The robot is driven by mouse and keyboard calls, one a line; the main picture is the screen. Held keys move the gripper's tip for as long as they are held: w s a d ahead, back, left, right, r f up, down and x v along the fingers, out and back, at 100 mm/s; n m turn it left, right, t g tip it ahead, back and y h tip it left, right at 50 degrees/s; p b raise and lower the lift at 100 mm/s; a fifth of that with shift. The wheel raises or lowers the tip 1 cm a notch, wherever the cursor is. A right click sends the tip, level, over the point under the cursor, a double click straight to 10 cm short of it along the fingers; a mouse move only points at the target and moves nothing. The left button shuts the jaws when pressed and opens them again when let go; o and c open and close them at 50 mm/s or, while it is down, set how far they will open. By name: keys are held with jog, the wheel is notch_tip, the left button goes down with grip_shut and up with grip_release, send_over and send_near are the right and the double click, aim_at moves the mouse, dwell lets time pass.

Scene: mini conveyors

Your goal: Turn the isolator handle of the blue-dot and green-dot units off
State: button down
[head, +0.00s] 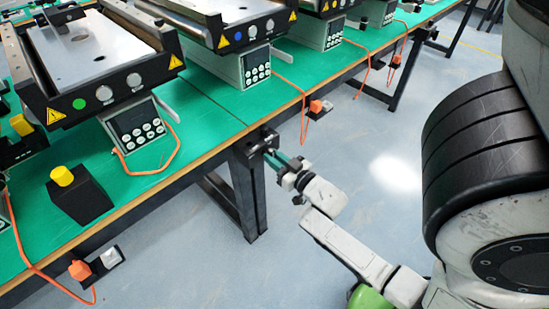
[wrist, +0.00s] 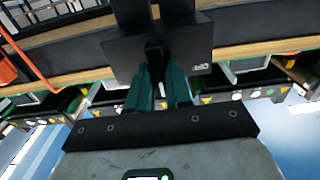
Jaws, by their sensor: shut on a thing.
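The green-dot unit (head: 73,98) is a mini conveyor at the left of the head view, with a green dot on its black front. The blue-dot unit (head: 252,31) stands right of it, farther along the bench. A black isolator box (head: 262,136) is mounted at the bench edge above a table leg; in the wrist view it is the dark box (wrist: 190,50) with an upside-down OFF label. My gripper (head: 273,154) has its teal fingers at this box. In the wrist view the fingers (wrist: 157,76) are shut on the dark isolator handle (wrist: 155,50), which they partly hide.
The green bench top (head: 228,120) has a wooden edge. A black box with a yellow button (head: 62,176) stands on it. Orange cables run to orange plugs at sockets below the edge (head: 80,270), (head: 316,106). The floor right of the bench is clear.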

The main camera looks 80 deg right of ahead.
jog(key=shift+w+a+f+n+b, duration=0.15)
jog(key=shift+n+b, duration=1)
jog(key=shift+n, duration=1.8)
jog(key=shift+s+a+f+n+b, duration=0.1)
jog(key=shift+n+b, duration=1)
jog(key=shift+n, duration=1.9)
jog(key=shift+w+a+f+n+b, duration=0.15)
jog(key=shift+n+b, duration=1)
jog(key=shift+n, duration=1.8)
jog(key=shift+d, duration=0.1)
jog(key=c, duration=1)
grip_release()
jog(key=shift+c, duration=0.2)
jog(key=shift+s, duration=0.1)
